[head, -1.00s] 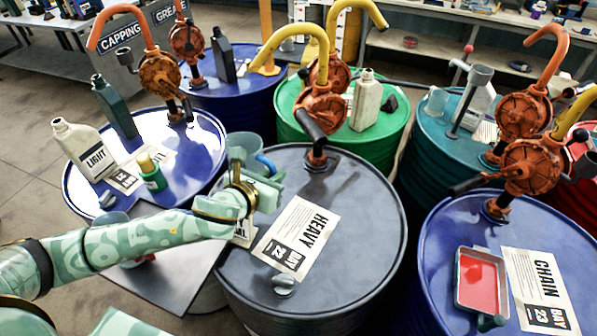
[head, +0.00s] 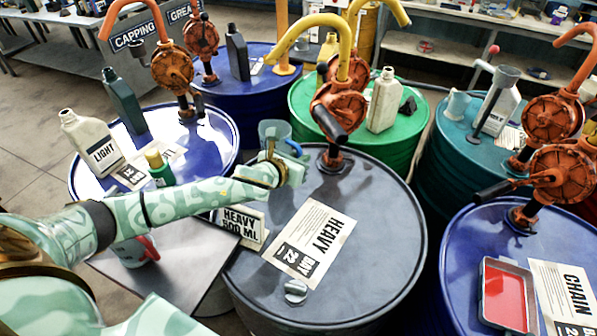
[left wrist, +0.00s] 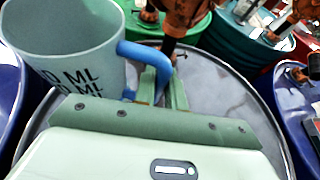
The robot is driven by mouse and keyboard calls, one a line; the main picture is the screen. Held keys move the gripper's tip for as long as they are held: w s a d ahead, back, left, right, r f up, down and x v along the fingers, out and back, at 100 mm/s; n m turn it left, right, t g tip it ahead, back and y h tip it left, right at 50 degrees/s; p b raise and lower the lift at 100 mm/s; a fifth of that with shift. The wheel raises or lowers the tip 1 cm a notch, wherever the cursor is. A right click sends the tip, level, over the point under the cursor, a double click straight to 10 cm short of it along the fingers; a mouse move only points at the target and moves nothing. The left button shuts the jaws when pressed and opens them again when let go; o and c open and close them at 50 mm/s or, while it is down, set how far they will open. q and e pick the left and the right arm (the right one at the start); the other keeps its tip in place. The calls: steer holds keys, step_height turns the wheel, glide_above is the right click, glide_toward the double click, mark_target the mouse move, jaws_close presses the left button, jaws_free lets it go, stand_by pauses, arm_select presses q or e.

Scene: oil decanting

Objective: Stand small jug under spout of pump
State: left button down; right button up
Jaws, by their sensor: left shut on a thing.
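The small jug (head: 272,130), grey-blue with a blue handle, is held near the back left of the grey HEAVY drum (head: 385,215). My left gripper (head: 293,160) is shut on its handle and hides its lower part. In the left wrist view the jug (left wrist: 62,50) looks upright, with the blue handle (left wrist: 145,55) between the fingers (left wrist: 160,85). The orange pump (head: 342,105) stands at the drum's back edge. Its yellow spout (head: 310,22) arches left, with its end above the jug in the picture. I cannot tell whether the jug touches the drum. My right gripper is not in view.
A HEAVY 500 ML card (head: 240,228) stands by the drum's left edge. A cup with a red handle (head: 135,250) sits on the grey plate at left. A LIGHT bottle (head: 92,143) and a green bottle (head: 160,168) stand on the blue drum. The HEAVY drum's front is mostly clear.

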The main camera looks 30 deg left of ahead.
arm_select(q)
steer(key=f+b, duration=0.1)
steer(key=f, duration=0.1)
steer(key=w+a+f+b, duration=0.1)
steer(key=f, duration=0.1)
steer(key=w+f, duration=0.1)
steer(key=f, duration=0.1)
steer(key=shift+w+a+f+b, duration=0.25)
steer(key=shift+f+b, duration=0.15)
steer(key=shift+r, duration=0.1)
steer(key=c, duration=1.5)
jaws_free()
steer(key=shift+o, duration=0.2)
